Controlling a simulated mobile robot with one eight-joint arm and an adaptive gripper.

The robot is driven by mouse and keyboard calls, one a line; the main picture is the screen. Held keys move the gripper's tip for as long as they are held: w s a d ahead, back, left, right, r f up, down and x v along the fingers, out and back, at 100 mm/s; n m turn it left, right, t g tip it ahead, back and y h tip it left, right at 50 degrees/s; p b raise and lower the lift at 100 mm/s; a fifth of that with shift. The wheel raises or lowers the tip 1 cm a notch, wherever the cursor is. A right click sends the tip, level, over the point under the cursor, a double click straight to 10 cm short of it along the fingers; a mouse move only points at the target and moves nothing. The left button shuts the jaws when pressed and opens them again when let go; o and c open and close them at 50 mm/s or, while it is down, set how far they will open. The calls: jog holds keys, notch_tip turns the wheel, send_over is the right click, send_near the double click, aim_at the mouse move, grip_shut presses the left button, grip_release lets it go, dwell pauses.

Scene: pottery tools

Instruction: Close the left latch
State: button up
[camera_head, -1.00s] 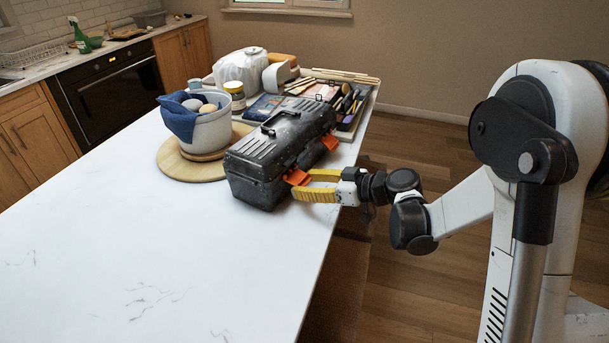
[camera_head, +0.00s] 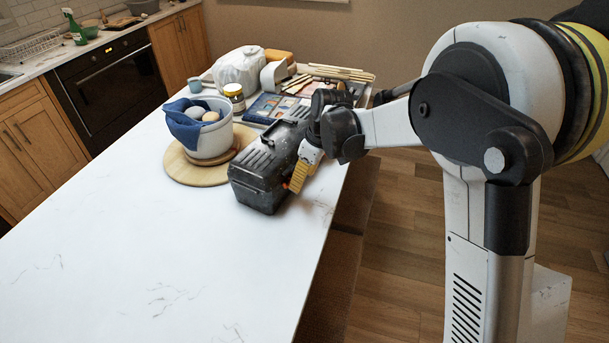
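The dark grey toolbox (camera_head: 257,181) stands on the white table with its lid down and a handle on top. A little orange of the left latch (camera_head: 287,184) shows at its right side, beside my gripper. My gripper (camera_head: 297,181), with yellow fingers, points down at the toolbox's right side, at or very near this latch. I cannot tell if it touches, nor how wide the fingers are apart. The other orange latch is hidden behind my gripper and wrist.
A white pot (camera_head: 212,136) with a blue cloth and eggs stands on a round wooden board (camera_head: 187,172) left of the toolbox. A jar (camera_head: 235,97), a white bag (camera_head: 240,70) and pottery tools lie behind. The front of the white table (camera_head: 150,250) is clear.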

aim_at(294, 169)
jog(key=h, duration=0.1)
jog(key=a+r+g+h+p, duration=0.1)
jog(key=g+h, duration=0.1)
jog(key=shift+w+a+r+h, duration=0.15)
jog(key=shift+w+r+h, duration=0.1)
jog(key=shift+w+h, duration=0.15)
jog(key=shift+w+a+r+g+h+p, duration=0.15)
jog(key=shift+a+g+h, duration=0.1)
jog(key=shift+g+h, duration=0.35)
jog(key=shift+w+a+r+g+h+p, duration=0.15)
jog(key=shift+a+g+h, duration=0.15)
jog(key=shift+h, duration=0.5)
jog(key=o, duration=1.2)
jog(key=shift+r, duration=0.1)
jog(key=v, duration=1.1)
jog(key=shift+w+a+r, duration=0.15)
jog(key=shift+a+r, duration=0.05)
jog(key=shift+r, duration=0.1)
